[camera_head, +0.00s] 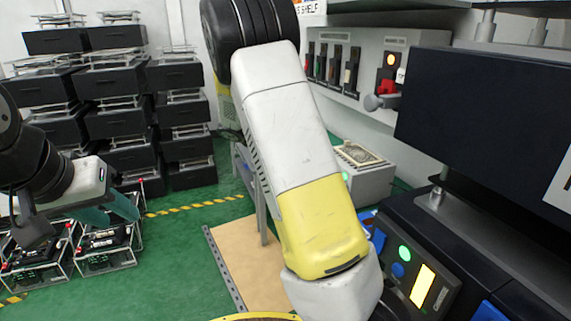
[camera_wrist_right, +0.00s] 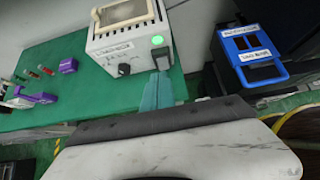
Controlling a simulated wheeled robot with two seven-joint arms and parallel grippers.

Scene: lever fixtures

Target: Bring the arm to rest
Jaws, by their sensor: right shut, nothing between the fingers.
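My right gripper (camera_wrist_right: 163,78) shows in the right wrist view, with its teal fingers together and nothing between them. The fingertips appear just in front of a white box (camera_wrist_right: 108,45) with a lit green button (camera_wrist_right: 158,41) and a dark switch (camera_wrist_right: 161,60). I cannot tell whether they touch it. In the head view my white and yellow arm crosses the middle, and its gripper is not visible there. My left gripper (camera_head: 112,210) is at the left of the head view, with teal fingers over the floor area; whether it is open cannot be told.
A green bench (camera_wrist_right: 60,105) carries purple levers (camera_wrist_right: 35,98). A blue-framed device (camera_wrist_right: 254,53) stands to its right. In the head view are a wall switch panel (camera_head: 345,75), black console (camera_head: 480,110), stacked black boxes (camera_head: 180,112) and open green floor (camera_head: 180,240).

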